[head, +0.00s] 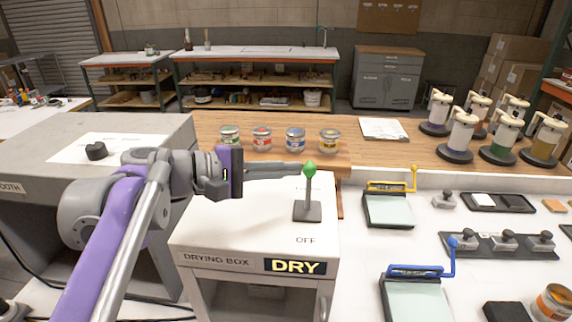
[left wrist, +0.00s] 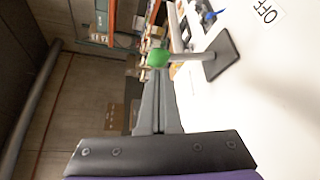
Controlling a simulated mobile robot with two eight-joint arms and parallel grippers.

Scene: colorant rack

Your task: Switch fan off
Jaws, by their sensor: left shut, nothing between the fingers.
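The fan switch is a lever with a green tip (head: 309,168) on a dark square base (head: 307,211), on top of the white drying box (head: 250,215). The lever stands nearly upright. The word OFF is printed in front of its base, and a lit DRY sign (head: 295,266) is on the box front. My left gripper (head: 302,170) is shut and empty, with its fingertips right beside the green tip; I cannot tell whether they touch. In the left wrist view the green tip (left wrist: 158,55) shows just beyond the fingertips (left wrist: 155,75). My right gripper is not in view.
Several paint cans (head: 262,139) stand on the wooden bench behind the box. A grey cabinet with a black knob (head: 96,151) is at left.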

